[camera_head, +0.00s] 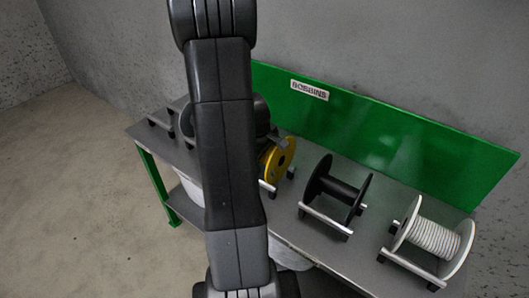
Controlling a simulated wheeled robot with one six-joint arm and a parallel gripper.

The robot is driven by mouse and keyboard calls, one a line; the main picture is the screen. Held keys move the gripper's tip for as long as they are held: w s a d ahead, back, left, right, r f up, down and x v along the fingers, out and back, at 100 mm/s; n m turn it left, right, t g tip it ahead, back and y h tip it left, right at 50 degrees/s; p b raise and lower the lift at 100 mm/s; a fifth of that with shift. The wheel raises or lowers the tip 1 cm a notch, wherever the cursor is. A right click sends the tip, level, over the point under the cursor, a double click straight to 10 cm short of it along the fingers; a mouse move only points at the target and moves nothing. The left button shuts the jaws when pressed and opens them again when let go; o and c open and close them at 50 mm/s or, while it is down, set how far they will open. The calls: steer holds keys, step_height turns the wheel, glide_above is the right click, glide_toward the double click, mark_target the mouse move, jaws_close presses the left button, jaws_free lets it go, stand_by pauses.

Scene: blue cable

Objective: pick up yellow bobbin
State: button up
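The yellow bobbin (281,157) stands on the bench at the middle of the head view, on a small rail stand. Its left part is hidden behind my arm, which crosses the picture from top to bottom. My gripper's fingers do not show clearly; dark parts at the far side of my arm, close to the yellow bobbin, may belong to its end. I cannot tell whether anything touches the bobbin.
A black bobbin (338,190) and a white bobbin (432,240) stand on rail stands to the right. An empty-looking stand (160,125) is at the bench's left end. A green back panel (400,135) labelled "BOBBINS" rises behind the grey bench (320,245).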

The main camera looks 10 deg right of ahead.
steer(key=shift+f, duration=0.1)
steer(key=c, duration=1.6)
